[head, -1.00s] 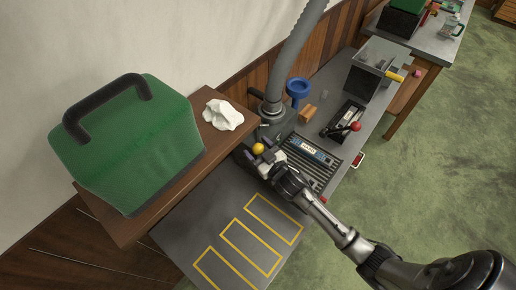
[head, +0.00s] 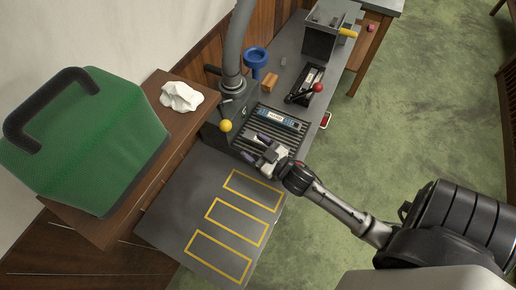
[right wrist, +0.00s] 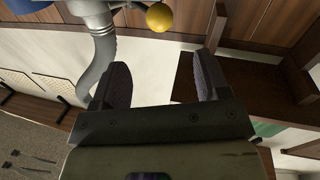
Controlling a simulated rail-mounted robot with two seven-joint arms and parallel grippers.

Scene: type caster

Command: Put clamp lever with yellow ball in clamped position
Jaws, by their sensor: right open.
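The yellow ball (head: 225,126) tops the clamp lever at the left side of the caster machine, below the grey hose. The lever's rod is hard to make out in the head view. The ball also shows at the top of the right wrist view (right wrist: 159,17), beyond the fingertips and apart from them. My right gripper (head: 257,147) is open and empty, to the right of and a little below the ball in the head view, over the slatted plate's near edge. Its two dark fingers (right wrist: 163,80) show spread in the right wrist view. My left gripper is not in view.
The slatted plate (head: 272,133) carries a labelled bar. A red-ball lever (head: 318,87), blue funnel (head: 257,62), orange block (head: 270,82) and grey box (head: 324,36) stand behind. A green case (head: 85,140) and white cloth (head: 181,96) lie left. The yellow-outlined mat (head: 190,205) is clear.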

